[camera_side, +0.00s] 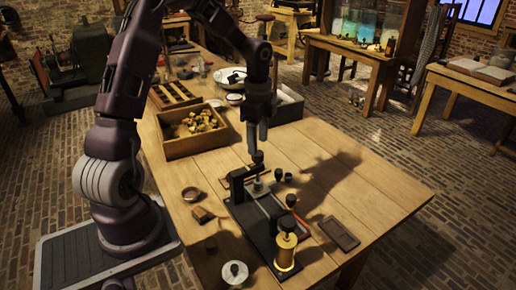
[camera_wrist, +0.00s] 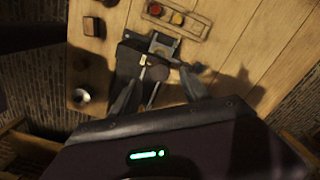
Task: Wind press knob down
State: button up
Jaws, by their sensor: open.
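The press (camera_side: 237,184) is a small dark frame on a black base plate on the wooden table, seen in the side view. Its dark round knob (camera_side: 258,157) stands at the top of the frame. My gripper (camera_side: 258,149) points down just above or around the knob; I cannot tell if the fingers touch it. In the wrist view the knob (camera_wrist: 160,72) shows as a dark disc beyond the spread fingertips of my gripper (camera_wrist: 160,92). The gripper is open and nothing is seen held in it.
On the base plate a brass-coloured spool (camera_side: 286,250) stands in front of the press. Several small dark knobs sit to the right. A wooden box of brass-coloured pieces (camera_side: 176,146) stands behind left. A dark tray (camera_side: 338,233) lies right.

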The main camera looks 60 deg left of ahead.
notch_tip(320, 180, up, 4)
jog(key=shift+f, duration=0.2)
